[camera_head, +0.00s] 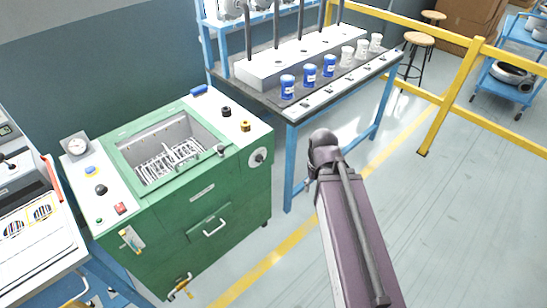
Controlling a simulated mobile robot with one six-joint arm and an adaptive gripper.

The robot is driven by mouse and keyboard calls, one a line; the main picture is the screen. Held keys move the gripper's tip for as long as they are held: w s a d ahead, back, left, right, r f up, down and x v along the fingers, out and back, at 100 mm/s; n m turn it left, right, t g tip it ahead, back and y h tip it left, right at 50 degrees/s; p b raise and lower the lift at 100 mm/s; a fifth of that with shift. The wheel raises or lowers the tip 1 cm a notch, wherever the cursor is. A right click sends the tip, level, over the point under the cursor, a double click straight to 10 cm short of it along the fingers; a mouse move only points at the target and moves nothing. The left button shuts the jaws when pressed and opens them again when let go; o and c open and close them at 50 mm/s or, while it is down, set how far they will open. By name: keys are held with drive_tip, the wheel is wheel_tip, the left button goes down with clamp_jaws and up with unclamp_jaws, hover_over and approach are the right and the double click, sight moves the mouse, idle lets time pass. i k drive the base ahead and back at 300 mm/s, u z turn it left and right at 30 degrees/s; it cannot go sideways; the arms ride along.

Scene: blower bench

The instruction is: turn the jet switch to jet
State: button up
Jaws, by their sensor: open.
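I cannot tell which control is the jet switch, as no label is readable. The green machine (185,212) carries several candidates. Its left panel has a black knob (100,189), a blue button (91,171) and a red switch (120,208). My arm rises from the lower right and ends at a dark joint right of the machine. My gripper is not visible.
A blue-framed bench (290,126) behind holds blue cups (309,74) and white cups (347,56). A white-topped unit (35,234) stands close on the left. A yellow rail (452,95) and stools (418,39) are at the right. Open floor lies at the lower right.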

sight(259, 158)
drive_tip(key=z, duration=0.65)
drive_tip(key=k, duration=1)
drive_tip(key=u, duration=0.75)
drive_tip(key=i, duration=1)
